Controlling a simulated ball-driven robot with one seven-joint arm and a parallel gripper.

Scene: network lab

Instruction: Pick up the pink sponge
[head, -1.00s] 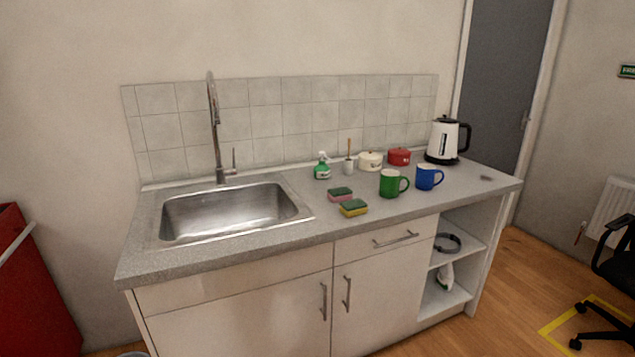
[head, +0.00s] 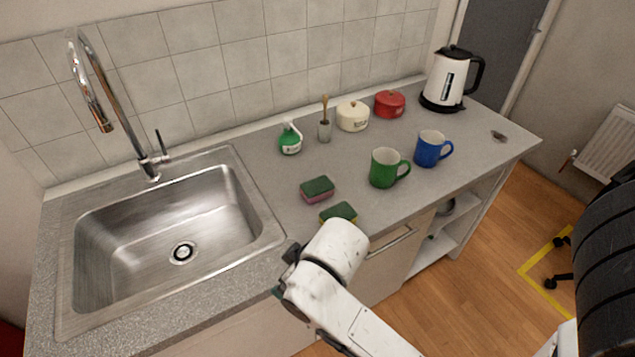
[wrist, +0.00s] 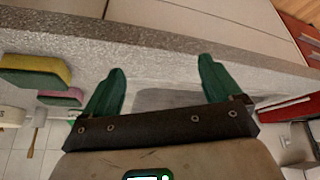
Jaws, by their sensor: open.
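The pink sponge (head: 317,190) has a dark green top and lies on the grey counter, right of the sink. A yellow sponge (head: 339,213) with a green top lies just in front of it, partly hidden by my arm. In the wrist view the pink sponge (wrist: 62,97) is at the left, beside the yellow one (wrist: 36,73). My gripper (wrist: 160,82) shows two green fingers spread wide with nothing between them. In the head view my wrist is at the counter's front edge, left of and nearer than the sponges; the fingers are mostly hidden there.
The steel sink (head: 168,235) with its tall tap (head: 95,90) is at the left. A green mug (head: 384,168) and blue mug (head: 430,149) stand right of the sponges. Behind are a spray bottle (head: 290,140), a brush holder (head: 325,131), two pots and a kettle (head: 446,80).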

